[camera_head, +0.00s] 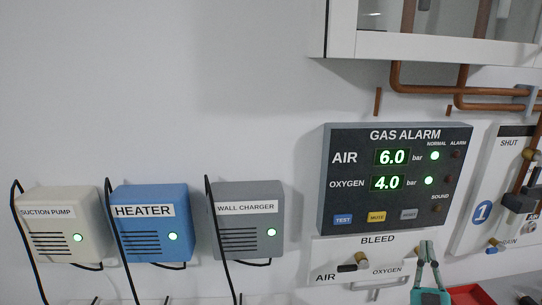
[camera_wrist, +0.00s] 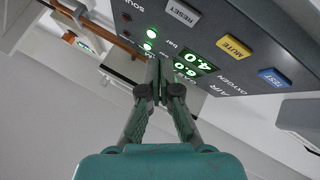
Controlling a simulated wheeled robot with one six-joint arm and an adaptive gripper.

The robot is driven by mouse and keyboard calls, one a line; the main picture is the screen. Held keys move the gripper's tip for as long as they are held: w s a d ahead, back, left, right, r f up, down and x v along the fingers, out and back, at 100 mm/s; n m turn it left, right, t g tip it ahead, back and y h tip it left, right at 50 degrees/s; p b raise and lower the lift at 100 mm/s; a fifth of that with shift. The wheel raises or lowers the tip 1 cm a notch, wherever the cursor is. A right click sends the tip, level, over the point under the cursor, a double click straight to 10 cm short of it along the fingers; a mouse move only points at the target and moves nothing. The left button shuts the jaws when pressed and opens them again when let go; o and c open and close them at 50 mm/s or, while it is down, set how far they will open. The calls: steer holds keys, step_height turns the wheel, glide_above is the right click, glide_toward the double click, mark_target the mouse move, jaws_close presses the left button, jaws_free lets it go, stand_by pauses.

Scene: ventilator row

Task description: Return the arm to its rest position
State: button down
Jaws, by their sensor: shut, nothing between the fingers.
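My gripper (camera_head: 427,244) is at the lower right in the head view, with its teal body below and its dark fingers pointing up. The fingers are shut and empty. They are in front of the right end of the white BLEED panel (camera_head: 330,247), below the gas alarm panel (camera_head: 350,208). In the wrist view my gripper (camera_wrist: 160,75) has its fingers together, overlapping the alarm panel (camera_wrist: 225,22) in the picture. The alarm reads AIR 6.0 and OXYGEN 4.0, with green lights lit. I cannot tell the exact gap between fingertips and wall.
A suction pump (camera_head: 85,208), a blue heater (camera_head: 181,197) and a grey wall charger (camera_head: 262,190) hang at left, each with a green light and a black cable. Copper pipes (camera_head: 420,88) and a numbered valve panel (camera_head: 506,145) are at right. A cabinet (camera_head: 400,47) is above.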

steer(key=s+a+f+g+y, duration=0.2)
steer(key=s+a+f, duration=0.4)
steer(key=s+f, duration=0.3)
steer(key=s+a+f+g+y, duration=0.2)
steer(key=s+a+f, duration=0.4)
steer(key=s+f, duration=0.3)
steer(key=s+a+f+g+y, duration=0.1)
steer(key=s+a+f+g, duration=0.1)
steer(key=s, duration=0.5)
steer(key=s+a+f+g+y, duration=0.1)
steer(key=s+a+g, duration=0.1)
steer(key=s, duration=0.6)
steer(key=s+a+f+g+y, duration=0.1)
steer(key=s+a+f+g, duration=0.1)
steer(key=s, duration=0.6)
steer(key=shift+s+a+f+y, duration=0.2)
steer(key=shift+f+y, duration=0.1)
steer(key=shift+f, duration=0.05)
